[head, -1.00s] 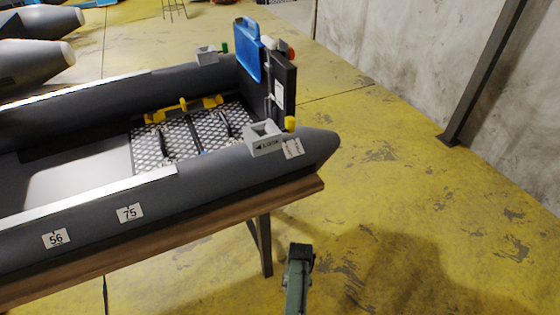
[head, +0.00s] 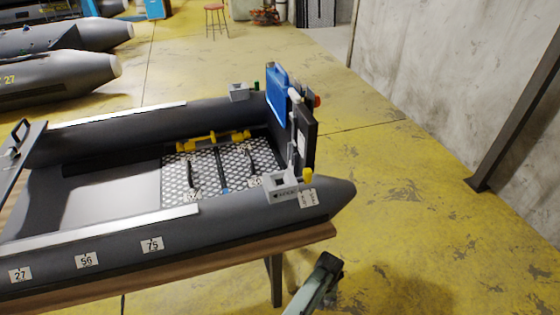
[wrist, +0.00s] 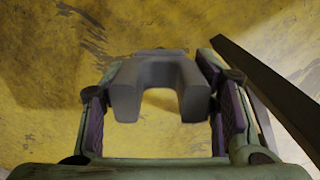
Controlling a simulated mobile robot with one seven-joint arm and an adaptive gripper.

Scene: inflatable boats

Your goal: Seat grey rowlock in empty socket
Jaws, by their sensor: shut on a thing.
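My gripper (wrist: 163,105) is shut on the grey rowlock (wrist: 156,72). The rowlock is a U-shaped piece, its two prongs pointing down in the wrist view, with bare yellow floor behind it. In the head view my arm's end (head: 322,278) is low, apart from the boat and in front of its near tube; the rowlock cannot be made out there. A grey socket block (head: 281,188) with an arrow label sits on the near tube by the stern. A similar grey block (head: 238,92) sits on the far tube; whether it is empty is unclear.
The dark inflatable boat (head: 110,233) rests on a wooden bench (head: 200,258). A blue case (head: 277,93) and dark transom (head: 304,135) stand at the stern. A yellow part (head: 213,140) lies inside. Floor right of the boat is clear up to a slanted post (head: 510,105).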

